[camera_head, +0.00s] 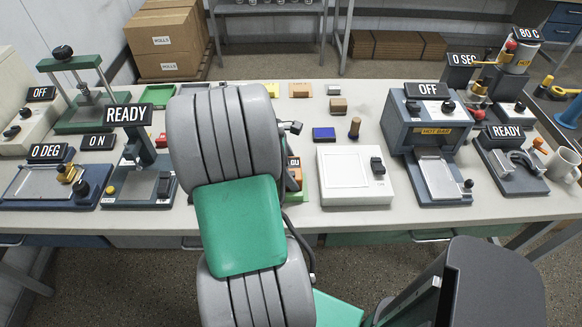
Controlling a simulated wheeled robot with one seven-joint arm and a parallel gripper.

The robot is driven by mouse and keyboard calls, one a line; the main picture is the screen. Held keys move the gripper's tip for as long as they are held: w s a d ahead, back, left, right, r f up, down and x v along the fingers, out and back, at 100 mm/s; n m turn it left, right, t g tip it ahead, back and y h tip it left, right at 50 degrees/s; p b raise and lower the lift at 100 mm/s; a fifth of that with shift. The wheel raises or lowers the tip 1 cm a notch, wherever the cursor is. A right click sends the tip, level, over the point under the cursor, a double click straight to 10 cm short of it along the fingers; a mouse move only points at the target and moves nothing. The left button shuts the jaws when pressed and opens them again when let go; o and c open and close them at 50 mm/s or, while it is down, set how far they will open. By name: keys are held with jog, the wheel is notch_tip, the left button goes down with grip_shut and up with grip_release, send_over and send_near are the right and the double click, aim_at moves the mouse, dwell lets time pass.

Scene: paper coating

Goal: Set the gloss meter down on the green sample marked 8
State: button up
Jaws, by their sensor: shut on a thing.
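My grey and green arm rises in front of the bench and hides its middle. My gripper is hidden behind the arm. At the arm's right edge a sliver of an orange thing with a dark label (295,172) shows, with a green edge (293,196) below it. I cannot tell whether these are the gloss meter or the green sample. A green flat piece (157,95) lies at the back, left of the arm. No number 8 is readable on it.
The bench (400,212) carries a white box (345,175), a blue press (425,125) marked OFF and a mug (562,163) on the right. Small blocks, including a blue one (324,134), lie behind. A READY stand (140,170) is left of the arm.

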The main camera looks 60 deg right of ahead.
jog(key=shift+s+a+p, duration=0.15)
jog(key=shift+s+p, duration=0.05)
jog(key=shift+p, duration=0.25)
dwell(0.3)
jog(key=o, duration=1.8)
jog(key=shift+o, duration=0.2)
